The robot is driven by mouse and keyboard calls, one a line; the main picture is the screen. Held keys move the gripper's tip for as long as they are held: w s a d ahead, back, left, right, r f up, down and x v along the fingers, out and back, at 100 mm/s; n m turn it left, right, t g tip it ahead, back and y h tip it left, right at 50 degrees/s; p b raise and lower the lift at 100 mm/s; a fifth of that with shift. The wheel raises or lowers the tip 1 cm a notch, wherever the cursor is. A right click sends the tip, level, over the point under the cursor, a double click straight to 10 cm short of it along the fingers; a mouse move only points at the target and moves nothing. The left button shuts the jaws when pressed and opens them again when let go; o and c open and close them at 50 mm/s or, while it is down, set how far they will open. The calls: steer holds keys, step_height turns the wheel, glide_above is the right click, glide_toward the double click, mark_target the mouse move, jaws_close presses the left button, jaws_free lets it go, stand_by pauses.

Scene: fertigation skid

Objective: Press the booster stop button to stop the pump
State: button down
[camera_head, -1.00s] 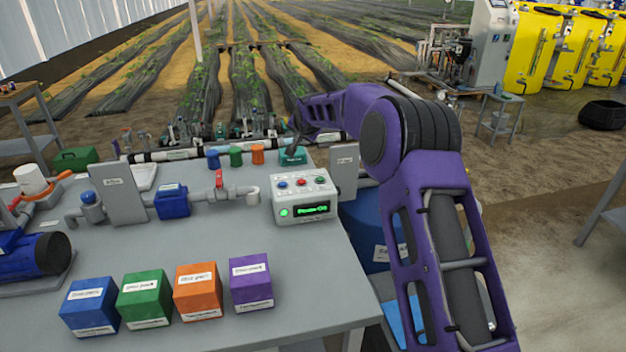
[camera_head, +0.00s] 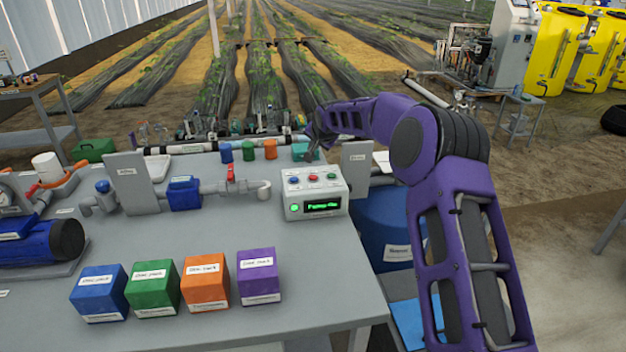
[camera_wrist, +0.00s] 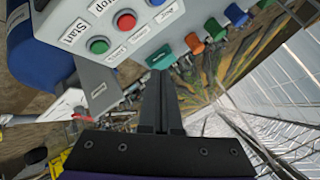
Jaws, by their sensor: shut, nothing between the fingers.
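The pale control box (camera_head: 335,192) stands at the table's right rear, with a green lamp and a lit green display that seems to read pump on. On its top are a blue button (camera_head: 293,179), a red button (camera_head: 312,176) and a green button (camera_head: 331,175). In the wrist view, the red button (camera_wrist: 126,20) has a label reading "Stop" and the green button (camera_wrist: 98,45) one reading "Start". My gripper (camera_head: 312,154) is shut and empty, behind and above the box. In the wrist view its fingers (camera_wrist: 158,78) point toward the box edge, apart from the buttons.
A teal block (camera_head: 300,152) lies behind the box, close to my fingers. Grey upright plates (camera_head: 355,165) stand to the box's right and farther left. A pipe with a red valve (camera_head: 231,173) is left of the box. Several coloured cubes (camera_head: 205,282) line the table front.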

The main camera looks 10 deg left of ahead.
mark_target(313, 179)
step_height(313, 179, down, 7)
steer(key=b, duration=0.4)
steer(key=shift+f, duration=0.1)
stand_by(1.8)
steer(key=shift+f+b, duration=0.35)
steer(key=shift+b, duration=0.05)
steer(key=shift+f+b, duration=0.4)
steer(key=shift+f, duration=0.05)
stand_by(0.4)
steer(key=shift+r, duration=0.1)
steer(key=shift+r+p, duration=0.4)
steer(key=shift+r, duration=0.35)
steer(key=shift+r+p, duration=1.4)
steer(key=shift+r, duration=1.15)
